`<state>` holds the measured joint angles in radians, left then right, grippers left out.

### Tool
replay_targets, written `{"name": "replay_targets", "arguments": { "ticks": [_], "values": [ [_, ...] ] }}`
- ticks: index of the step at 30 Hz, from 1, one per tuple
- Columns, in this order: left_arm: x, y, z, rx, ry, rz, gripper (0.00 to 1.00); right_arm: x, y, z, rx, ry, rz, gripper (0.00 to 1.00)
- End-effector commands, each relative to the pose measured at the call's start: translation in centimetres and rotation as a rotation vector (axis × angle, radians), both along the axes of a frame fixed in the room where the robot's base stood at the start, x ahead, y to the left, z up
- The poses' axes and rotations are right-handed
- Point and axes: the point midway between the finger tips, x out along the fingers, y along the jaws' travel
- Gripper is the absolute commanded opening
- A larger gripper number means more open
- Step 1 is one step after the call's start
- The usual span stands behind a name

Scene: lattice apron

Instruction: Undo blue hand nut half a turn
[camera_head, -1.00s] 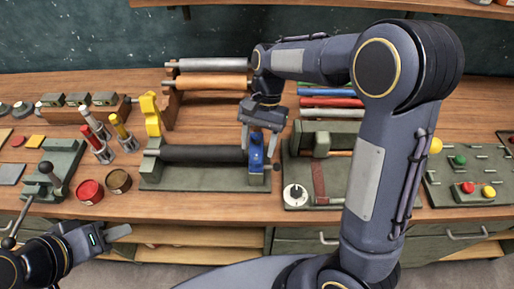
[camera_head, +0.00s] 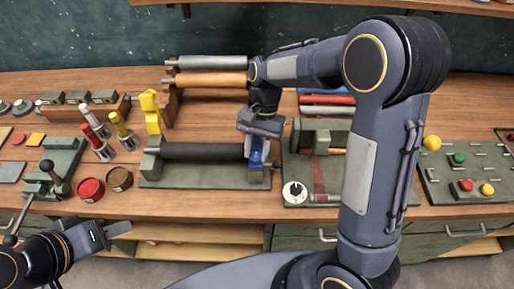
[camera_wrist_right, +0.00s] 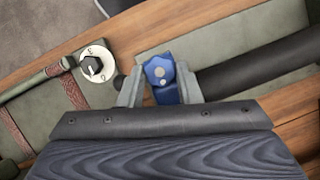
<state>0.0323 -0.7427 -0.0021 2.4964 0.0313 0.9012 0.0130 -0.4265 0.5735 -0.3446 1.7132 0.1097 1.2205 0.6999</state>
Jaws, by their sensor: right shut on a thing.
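The blue hand nut (camera_wrist_right: 159,72) sits at the end of the dark roller (camera_head: 203,151) on a green base plate (camera_head: 200,181). In the head view the blue nut (camera_head: 257,158) is partly covered by my right gripper (camera_head: 257,147), which comes down on it from above. In the right wrist view the two fingers of my right gripper (camera_wrist_right: 159,85) stand on either side of the blue nut, shut on it. My left gripper (camera_head: 112,230) is at the lower left, away from the nut, empty; its finger gap is not clear.
A yellow clamp-like piece (camera_head: 151,112), red and brown pots (camera_head: 90,191) and upright tools stand left of the roller. A button board (camera_head: 470,175) is at the far right.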

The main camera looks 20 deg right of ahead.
Motion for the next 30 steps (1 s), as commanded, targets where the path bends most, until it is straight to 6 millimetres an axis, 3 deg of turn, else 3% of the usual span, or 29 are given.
{"name": "replay_targets", "arguments": {
  "ticks": [3,10,11,15,25,30],
  "values": [
    [0.0,0.0,0.5,0.0,0.0,0.0,0.36,0.1,0.1,0.1,-0.001,0.001,0.099,0.08],
    [0.0,0.0,0.4,0.0,0.0,0.0,0.36,0.1,0.1,0.0,-0.001,-0.001,0.108,0.08],
    [0.0,0.0,0.4,0.0,0.0,0.0,0.36,0.1,0.1,0.0,-0.001,-0.001,0.108,0.34],
    [0.0,0.0,0.4,0.0,0.0,0.0,0.36,0.1,0.1,0.0,-0.001,0.0,0.108,0.52],
    [0.0,0.0,0.3,0.0,0.0,0.0,0.36,0.2,0.0,0.2,-0.001,-0.001,0.107,0.53],
    [0.0,0.0,-0.2,0.0,0.0,0.0,0.36,1.1,-0.4,2.2,0.0,-0.007,0.107,0.53]
  ]
}}
